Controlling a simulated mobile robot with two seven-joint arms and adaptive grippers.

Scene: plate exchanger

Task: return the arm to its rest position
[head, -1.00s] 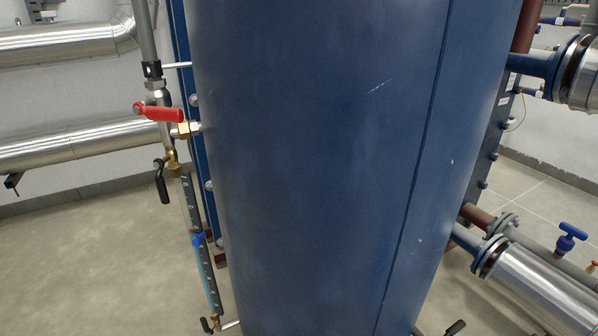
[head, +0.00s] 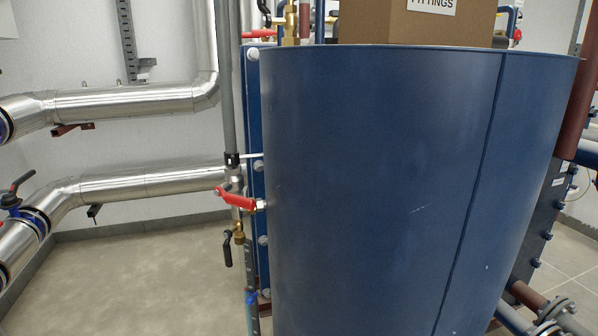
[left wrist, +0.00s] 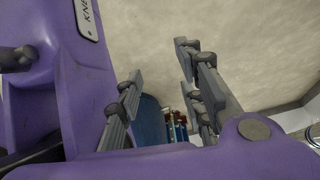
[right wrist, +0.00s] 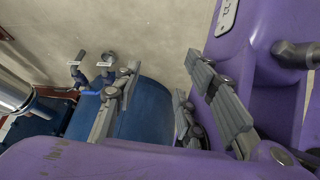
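Neither of my arms shows in the head view. In the left wrist view my left gripper (left wrist: 160,68) has its grey fingers spread apart with nothing between them. In the right wrist view my right gripper (right wrist: 158,78) also has its fingers apart and empty. The large blue cylindrical tank (head: 370,190) fills the middle and right of the head view. A blue rounded body shows beyond the fingers in the right wrist view (right wrist: 150,107), apart from them as far as I can tell.
A cardboard box (head: 415,22) labelled FITTINGS stands above the tank's top rim. A red-handled valve (head: 236,200) sits on a vertical pipe left of the tank. Silver pipes (head: 130,101) run along the left wall. The floor (head: 150,285) at left is clear.

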